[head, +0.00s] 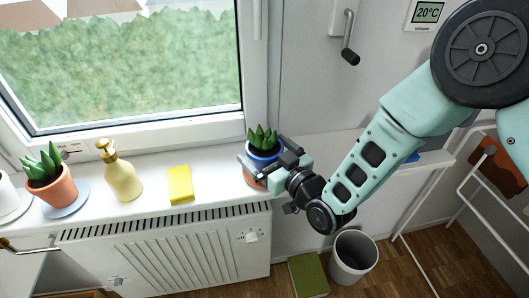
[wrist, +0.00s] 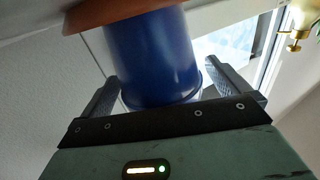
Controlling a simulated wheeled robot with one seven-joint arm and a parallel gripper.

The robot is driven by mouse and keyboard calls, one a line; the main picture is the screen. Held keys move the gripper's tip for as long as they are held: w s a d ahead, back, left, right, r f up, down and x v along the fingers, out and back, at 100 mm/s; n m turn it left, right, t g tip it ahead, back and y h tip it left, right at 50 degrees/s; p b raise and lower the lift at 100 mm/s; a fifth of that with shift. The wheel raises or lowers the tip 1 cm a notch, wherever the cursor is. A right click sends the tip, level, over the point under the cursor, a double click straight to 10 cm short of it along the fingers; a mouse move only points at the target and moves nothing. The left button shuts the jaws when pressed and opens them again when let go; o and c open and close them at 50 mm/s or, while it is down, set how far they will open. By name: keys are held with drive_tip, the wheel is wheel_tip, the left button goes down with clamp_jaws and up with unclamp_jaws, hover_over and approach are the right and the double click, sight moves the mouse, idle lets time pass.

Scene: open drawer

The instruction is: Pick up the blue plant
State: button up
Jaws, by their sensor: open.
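The blue plant (head: 263,148) is a green succulent in a blue pot on the right end of the windowsill, on an orange-brown saucer (head: 252,181). My gripper (head: 262,160) is at the pot, reaching in from the right, with its fingers open. In the wrist view the blue pot (wrist: 152,58) stands between my two open fingers (wrist: 163,85), with the saucer (wrist: 125,14) at its base. I cannot tell whether either finger touches the pot. The gripper hides part of the pot in the head view.
The white windowsill (head: 222,172) also holds a yellow sponge (head: 180,184), a yellow soap bottle (head: 121,176) and a plant in an orange pot (head: 52,184). The window stands behind. A radiator (head: 170,250) is below the sill, and a white bin (head: 352,258) stands on the floor.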

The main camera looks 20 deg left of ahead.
drive_tip(key=shift+w+a, duration=0.2)
drive_tip(key=shift+a, duration=0.15)
drive_tip(key=shift+c, duration=0.3)
drive_tip(key=c, duration=1)
drive_tip(key=shift+c, duration=1.3)
drive_tip(key=shift+r, duration=0.15)
